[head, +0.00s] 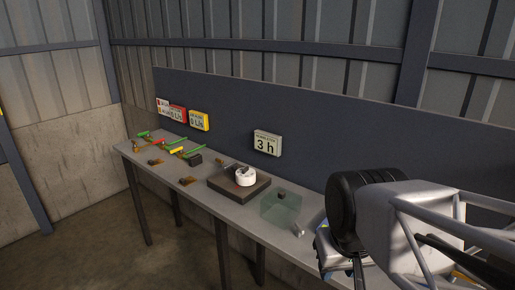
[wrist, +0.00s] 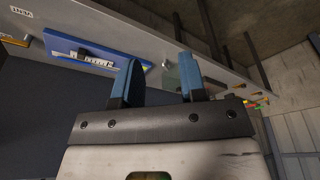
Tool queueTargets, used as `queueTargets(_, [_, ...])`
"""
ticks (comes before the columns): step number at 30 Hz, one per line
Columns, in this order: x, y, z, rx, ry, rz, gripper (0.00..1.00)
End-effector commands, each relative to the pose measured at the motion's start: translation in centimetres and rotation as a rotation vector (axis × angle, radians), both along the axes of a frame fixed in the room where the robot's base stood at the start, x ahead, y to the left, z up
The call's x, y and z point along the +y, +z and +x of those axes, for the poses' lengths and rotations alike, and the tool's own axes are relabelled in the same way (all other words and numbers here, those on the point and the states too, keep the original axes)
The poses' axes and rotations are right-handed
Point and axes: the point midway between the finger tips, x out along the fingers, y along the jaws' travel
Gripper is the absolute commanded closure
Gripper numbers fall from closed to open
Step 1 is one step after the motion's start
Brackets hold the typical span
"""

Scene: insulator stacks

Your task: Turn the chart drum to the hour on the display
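The chart drum (head: 245,179) is a short white cylinder on a dark square base (head: 228,194), mid-bench in the head view. A small red mark shows near its front left; any hour marks on it are too small to read. The display (head: 266,143) on the back panel reads "3 h". In the wrist view my gripper (wrist: 159,68) has two blue fingers held apart with nothing gripped between them. In the head view my arm fills the right side, well right of the drum, and hides the fingers. I cannot make out the drum in the wrist view.
A clear greenish box (head: 280,208) stands right of the drum base. Small green, yellow and orange-brown items lie on the bench's left part. Red and yellow signs (head: 199,121) hang behind. In the wrist view a blue board (wrist: 84,52) with a white scale lies on the bench.

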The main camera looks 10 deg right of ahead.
Motion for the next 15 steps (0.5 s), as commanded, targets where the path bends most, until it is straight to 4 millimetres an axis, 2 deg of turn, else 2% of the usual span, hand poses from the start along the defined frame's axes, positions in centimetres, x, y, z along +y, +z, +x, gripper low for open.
queueTargets(15, [0.02,0.21,0.41,0.002,-0.003,0.001,0.62])
